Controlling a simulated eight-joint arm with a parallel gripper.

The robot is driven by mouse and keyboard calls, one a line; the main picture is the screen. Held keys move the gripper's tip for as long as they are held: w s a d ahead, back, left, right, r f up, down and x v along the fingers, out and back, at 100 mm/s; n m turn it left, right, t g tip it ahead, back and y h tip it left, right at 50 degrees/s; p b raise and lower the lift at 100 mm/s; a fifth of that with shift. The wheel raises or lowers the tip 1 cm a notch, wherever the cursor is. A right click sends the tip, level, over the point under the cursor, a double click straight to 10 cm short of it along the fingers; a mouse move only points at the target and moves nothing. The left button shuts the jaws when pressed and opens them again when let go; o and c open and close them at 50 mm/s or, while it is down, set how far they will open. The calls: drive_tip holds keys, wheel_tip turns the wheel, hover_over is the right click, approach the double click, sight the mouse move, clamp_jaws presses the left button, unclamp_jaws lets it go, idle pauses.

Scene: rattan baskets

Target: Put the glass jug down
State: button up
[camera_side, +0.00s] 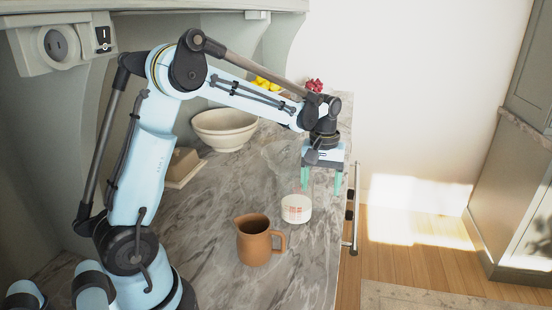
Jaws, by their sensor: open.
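My gripper (321,184) points down over the right side of the marble counter, its two green fingers apart and nothing clearly between them. A faint see-through shape just left of the gripper may be the glass jug, but its outline is too weak to be sure. A brown jug (256,241) with a handle on its right stands upright on the counter, nearer the camera. It is apart from the gripper.
A small white pot (296,209) with reddish marks stands just below the gripper in the picture. A cream bowl (224,129) and a covered dish (183,166) stand at the left. Yellow and red items lie behind my arm. The counter's right edge is close to the gripper.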

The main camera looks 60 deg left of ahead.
wheel_tip(320, 180, up, 7)
drive_tip(key=shift+f, duration=0.1)
idle(0.5)
drive_tip(key=s+d+f+m+t, duration=0.1)
drive_tip(key=s+d+m+t, duration=0.6)
drive_tip(key=s, duration=0.7)
drive_tip(key=shift+s+d+f+m, duration=0.2)
drive_tip(key=shift+d+f+m, duration=0.2)
drive_tip(key=shift+d+m, duration=0.7)
